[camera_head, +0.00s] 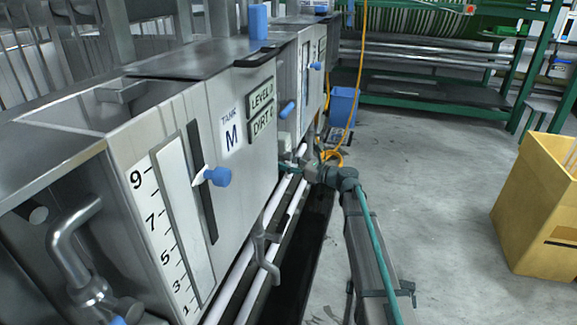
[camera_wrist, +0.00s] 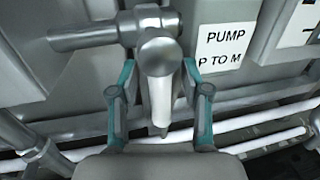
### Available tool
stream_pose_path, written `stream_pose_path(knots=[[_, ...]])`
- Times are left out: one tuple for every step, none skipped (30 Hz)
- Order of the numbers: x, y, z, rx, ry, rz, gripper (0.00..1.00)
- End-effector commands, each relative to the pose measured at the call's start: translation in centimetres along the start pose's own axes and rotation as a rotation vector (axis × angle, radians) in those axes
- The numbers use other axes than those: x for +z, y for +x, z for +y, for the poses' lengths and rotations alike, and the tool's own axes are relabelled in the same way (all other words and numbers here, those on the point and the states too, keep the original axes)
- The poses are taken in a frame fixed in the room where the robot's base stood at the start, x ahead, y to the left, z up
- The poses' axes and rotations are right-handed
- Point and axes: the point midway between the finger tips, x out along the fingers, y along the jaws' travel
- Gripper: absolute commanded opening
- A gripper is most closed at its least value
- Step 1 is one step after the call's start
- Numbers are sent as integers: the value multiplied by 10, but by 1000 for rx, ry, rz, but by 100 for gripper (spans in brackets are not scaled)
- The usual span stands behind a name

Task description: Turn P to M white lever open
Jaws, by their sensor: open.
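The white lever (camera_wrist: 160,102) hangs from a rounded metal valve head (camera_wrist: 159,52) in the wrist view. It points down toward my gripper. My gripper (camera_wrist: 159,72) is open, with one teal-edged finger on each side of the lever. I cannot tell whether either finger touches it. A white label (camera_wrist: 227,38) reading "PUMP P TO M" is on the grey surface to the right. In the head view my arm reaches left toward the tanks, and the lever cannot be made out there.
A steel tank marked M (camera_head: 232,138) with a level scale (camera_head: 180,215) stands at left. White pipes (camera_head: 262,248) run low along its side. A blue bin (camera_head: 343,105) stands behind my arm, and a yellow box (camera_head: 535,215) stands at right. The floor (camera_head: 430,190) between is clear.

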Motion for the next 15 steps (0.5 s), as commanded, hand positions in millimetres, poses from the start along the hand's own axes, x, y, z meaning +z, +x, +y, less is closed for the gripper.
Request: stream_pose_path(knots=[[0, 0, 0, 0, 0, 0, 48], [0, 0, 0, 0, 0, 0, 48], [0, 0, 0, 0, 0, 0, 48], [0, 0, 0, 0, 0, 0, 48], [0, 0, 0, 0, 0, 0, 48], [0, 0, 0, 0, 0, 0, 41], [0, 0, 0, 0, 0, 0, 36], [0, 0, 0, 0, 0, 0, 31], [0, 0, 0, 0, 0, 0, 24], [0, 0, 0, 0, 0, 0, 19], [0, 0, 0, 0, 0, 0, 14], [0, 0, 0, 0, 0, 0, 8], [0, 0, 0, 0, 0, 0, 2], [0, 0, 0, 0, 0, 0, 0], [0, 0, 0, 0, 0, 0, 0]])
